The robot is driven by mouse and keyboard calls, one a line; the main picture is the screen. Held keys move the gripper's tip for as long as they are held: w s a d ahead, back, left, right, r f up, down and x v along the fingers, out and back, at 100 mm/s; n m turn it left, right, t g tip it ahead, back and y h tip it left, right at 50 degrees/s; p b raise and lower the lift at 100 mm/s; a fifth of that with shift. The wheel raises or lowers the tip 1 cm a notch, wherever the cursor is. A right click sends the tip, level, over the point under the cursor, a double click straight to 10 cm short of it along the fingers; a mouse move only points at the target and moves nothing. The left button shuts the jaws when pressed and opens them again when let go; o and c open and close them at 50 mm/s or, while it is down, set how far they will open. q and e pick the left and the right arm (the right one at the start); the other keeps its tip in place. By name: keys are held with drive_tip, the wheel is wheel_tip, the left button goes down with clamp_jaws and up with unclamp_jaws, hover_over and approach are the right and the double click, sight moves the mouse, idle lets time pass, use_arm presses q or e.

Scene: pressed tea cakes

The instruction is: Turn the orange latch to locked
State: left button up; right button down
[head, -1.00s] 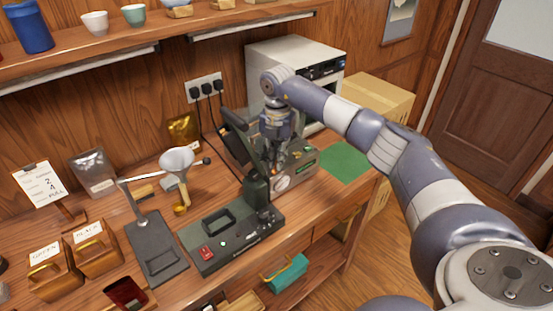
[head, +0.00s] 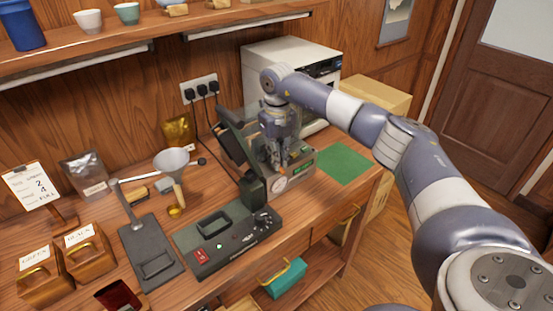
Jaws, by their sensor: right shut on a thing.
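The machine with the round dial (head: 279,184) stands on the bench, behind the dark control box. My right gripper (head: 283,162) reaches down from above onto the machine, fingers closed. Small orange patches show at its fingertips. They seem to be the orange latch, held between the fingers and mostly hidden by them; I cannot tell its angle. My left gripper is out of view.
A dark control box (head: 222,240) with a red switch lies in front of the machine. A green mat (head: 345,164) is to the right, a white appliance (head: 283,55) behind. A funnel (head: 171,161) and a dark scale-like stand (head: 150,252) are to the left.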

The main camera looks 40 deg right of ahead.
drive_tip(key=shift+w+d+r+n, duration=0.1)
drive_tip(key=shift+r+n, duration=0.1)
drive_tip(key=shift+n, duration=0.4)
drive_tip(key=c, duration=1.7)
unclamp_jaws()
drive_tip(key=shift+f, duration=0.1)
wheel_tip(320, 180, up, 12)
drive_tip(key=shift+r, duration=0.1)
